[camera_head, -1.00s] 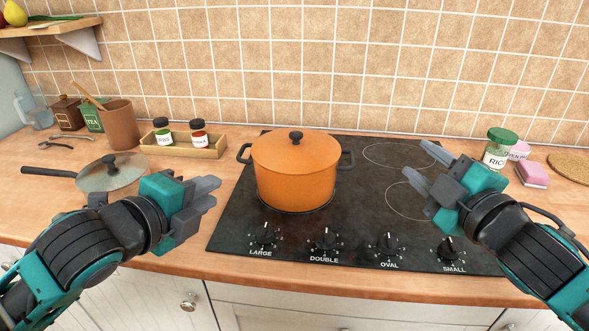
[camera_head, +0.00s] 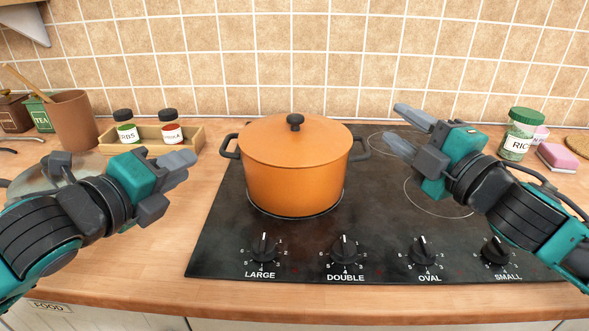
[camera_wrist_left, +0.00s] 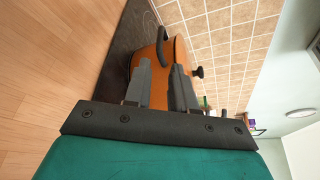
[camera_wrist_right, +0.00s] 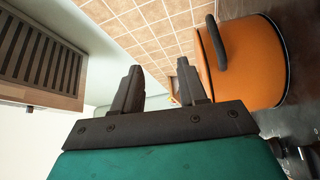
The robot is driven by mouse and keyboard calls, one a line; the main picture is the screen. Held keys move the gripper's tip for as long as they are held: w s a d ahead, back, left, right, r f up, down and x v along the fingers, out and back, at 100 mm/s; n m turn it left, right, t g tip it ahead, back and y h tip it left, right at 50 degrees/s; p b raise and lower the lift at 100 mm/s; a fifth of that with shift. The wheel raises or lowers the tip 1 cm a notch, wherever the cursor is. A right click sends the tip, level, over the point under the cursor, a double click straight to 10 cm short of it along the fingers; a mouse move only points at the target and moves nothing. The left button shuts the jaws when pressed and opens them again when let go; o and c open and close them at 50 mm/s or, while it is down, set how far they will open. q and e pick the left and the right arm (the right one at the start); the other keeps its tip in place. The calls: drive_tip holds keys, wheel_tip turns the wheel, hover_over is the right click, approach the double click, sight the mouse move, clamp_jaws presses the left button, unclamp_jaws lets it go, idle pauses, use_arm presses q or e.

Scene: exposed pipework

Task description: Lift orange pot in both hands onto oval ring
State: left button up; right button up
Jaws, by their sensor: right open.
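The orange pot (camera_head: 295,175), with lid, black knob and two side handles, stands upright on the left part of the black hob (camera_head: 225,245). Its ring is mostly hidden beneath it. My left gripper (camera_head: 188,163) is open and empty, left of the pot's left handle (camera_head: 230,146) and apart from it. My right gripper (camera_head: 394,124) is open and empty, right of the right handle (camera_head: 361,149), with a gap. The pot also shows in the left wrist view (camera_wrist_left: 146,62) and right wrist view (camera_wrist_right: 255,60). Ring outlines on the hob's right are partly hidden by my right gripper; I cannot tell which is oval.
Several knobs line the hob's front, including the OVAL knob (camera_head: 423,250). A spice tray (camera_head: 190,145) stands behind my left gripper. A rice jar (camera_head: 519,134) and pink sponge (camera_head: 557,157) stand at right. Worktop left of the hob is clear in front.

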use_arm(q)
approach(224, 143)
drive_tip(key=x, duration=0.4)
use_arm(e)
approach(367, 145)
drive_tip(key=shift+w+a+f, duration=0.1)
drive_tip(key=shift+w+a, duration=0.25)
drive_tip(key=shift+w, duration=0.2)
drive_tip(key=shift+w+a+f, duration=0.15)
drive_tip(key=shift+w+a, duration=0.25)
drive_tip(key=shift+w, duration=0.15)
use_arm(q)
drive_tip(key=x, duration=0.5)
drive_tip(key=shift+f, duration=0.3)
use_arm(e)
drive_tip(key=x, duration=0.6)
drive_tip(key=shift+w+r, duration=0.1)
use_arm(q)
drive_tip(key=shift+w+d+f, duration=0.1)
drive_tip(key=shift+w+d, duration=0.05)
drive_tip(key=shift+w, duration=0.25)
use_arm(e)
drive_tip(key=shift+w+a, duration=0.35)
drive_tip(key=shift+w, duration=0.1)
use_arm(q)
drive_tip(key=shift+c, duration=0.3)
use_arm(e)
drive_tip(key=shift+c, duration=0.2)
